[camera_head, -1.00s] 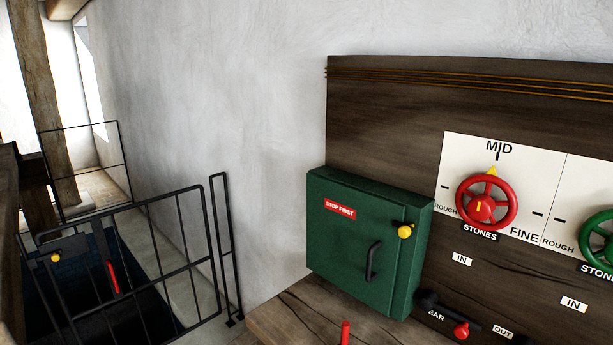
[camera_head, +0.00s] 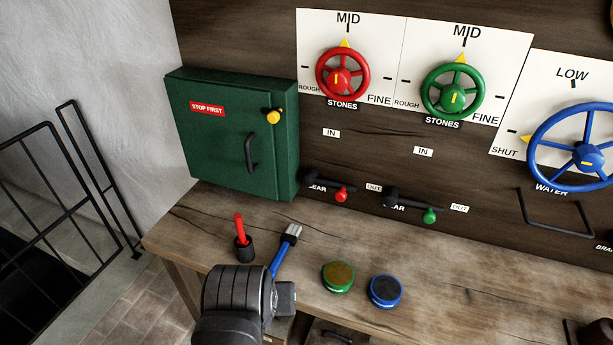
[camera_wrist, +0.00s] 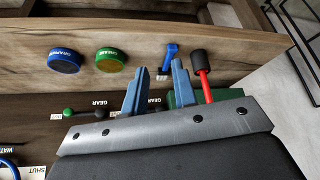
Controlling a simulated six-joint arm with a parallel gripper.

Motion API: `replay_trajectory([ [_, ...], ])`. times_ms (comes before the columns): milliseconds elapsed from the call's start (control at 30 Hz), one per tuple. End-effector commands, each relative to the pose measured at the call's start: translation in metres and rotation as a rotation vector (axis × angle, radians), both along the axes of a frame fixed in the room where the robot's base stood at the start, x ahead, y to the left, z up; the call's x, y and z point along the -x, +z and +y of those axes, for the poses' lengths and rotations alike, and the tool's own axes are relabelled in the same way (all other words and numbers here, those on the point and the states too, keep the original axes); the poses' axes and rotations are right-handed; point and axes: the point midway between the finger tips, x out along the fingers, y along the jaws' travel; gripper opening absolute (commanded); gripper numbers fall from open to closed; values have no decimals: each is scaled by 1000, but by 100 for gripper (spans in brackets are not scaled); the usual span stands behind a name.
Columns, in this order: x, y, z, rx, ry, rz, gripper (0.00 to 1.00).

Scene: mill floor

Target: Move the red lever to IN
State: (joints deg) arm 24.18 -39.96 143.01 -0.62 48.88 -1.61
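The red lever is a short black bar with a red knob (camera_head: 341,196), low on the dark panel. It points right, its knob beside the OUT label (camera_head: 373,187); the IN label (camera_head: 331,133) is above it. In the wrist view my finger seems to hide the red knob. My gripper (camera_wrist: 159,66) is open, its two blue-grey fingers apart and nothing visibly held. In the head view my dark wrist is above the bench's front edge, left of and well short of the lever; I cannot make out my fingers there.
A green cabinet (camera_head: 235,150) stands left of the lever, a green-knobbed lever (camera_head: 429,215) right.

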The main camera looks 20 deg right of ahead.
Motion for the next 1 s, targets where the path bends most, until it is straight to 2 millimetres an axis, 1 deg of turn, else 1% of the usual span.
replay_trajectory([
  [33, -3, 0, -4, 20, 20, 3, 16],
  [100, -9, 0, -12, 68, 69, 11, 2],
  [133, -13, 0, -17, 96, 95, 13, 0],
  [567, -68, -5, -93, 583, 618, 137, 0],
  [800, -95, -14, -130, 851, 928, 243, 0],
  [1000, -114, -26, -156, 1073, 1185, 338, 0],
])
